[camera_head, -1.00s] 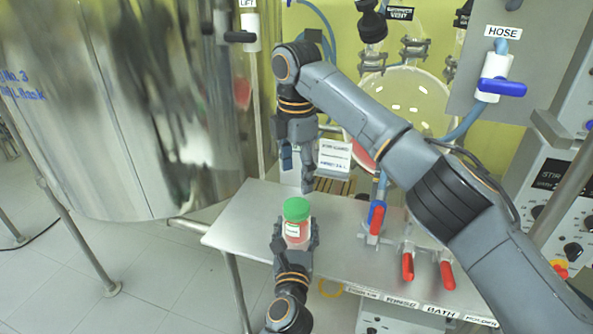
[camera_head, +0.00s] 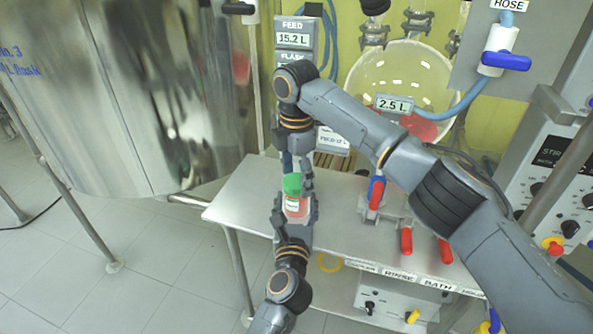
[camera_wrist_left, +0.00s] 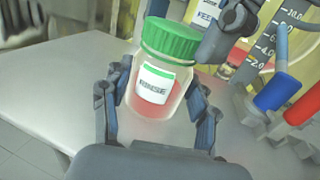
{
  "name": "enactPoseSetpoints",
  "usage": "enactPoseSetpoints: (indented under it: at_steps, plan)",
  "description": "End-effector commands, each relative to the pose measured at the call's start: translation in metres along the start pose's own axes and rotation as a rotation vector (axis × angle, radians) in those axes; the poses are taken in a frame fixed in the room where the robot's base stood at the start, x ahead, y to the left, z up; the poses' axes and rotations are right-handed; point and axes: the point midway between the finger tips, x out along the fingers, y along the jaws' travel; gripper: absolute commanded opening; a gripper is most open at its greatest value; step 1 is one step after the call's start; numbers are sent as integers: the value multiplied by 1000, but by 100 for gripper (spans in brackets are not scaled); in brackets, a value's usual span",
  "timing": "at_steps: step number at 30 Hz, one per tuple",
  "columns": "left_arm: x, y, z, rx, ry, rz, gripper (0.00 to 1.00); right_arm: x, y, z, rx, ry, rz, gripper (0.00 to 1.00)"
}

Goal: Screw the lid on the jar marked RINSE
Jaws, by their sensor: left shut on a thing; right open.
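The green lid (camera_head: 292,184) sits on top of the jar; in the left wrist view the lid (camera_wrist_left: 171,41) covers the mouth. My left gripper (camera_head: 296,214) is shut around the jar's body, with a finger on each side (camera_wrist_left: 157,108). My right gripper (camera_head: 296,166) points down at the lid from above, open, and its finger is close beside the lid; contact is unclear.
A steel bench (camera_head: 243,192) lies under the jar, with its left part clear. Red-handled valves (camera_head: 406,241) stand to the right, by labels on the bench edge. A round glass vessel (camera_head: 400,75) is behind. A large steel tank (camera_head: 130,100) stands left.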

Motion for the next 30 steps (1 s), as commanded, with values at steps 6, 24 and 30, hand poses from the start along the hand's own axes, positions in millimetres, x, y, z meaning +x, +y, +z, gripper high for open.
enactPoseSetpoints:
  at_steps: [6, 24, 30]
  plan:
    - [0, 0, 0, 0, 0, 0, 0, 0, 0, 0, 0, 0, 0, 55]
    - [0, 0, 0, 0, 0, 0, 0, 1, 0, -2, 435, 4, -2, 16]
    - [0, 0, 0, 0, 0, 0, 0, 1, 0, -2, 888, 3, -3, 16]
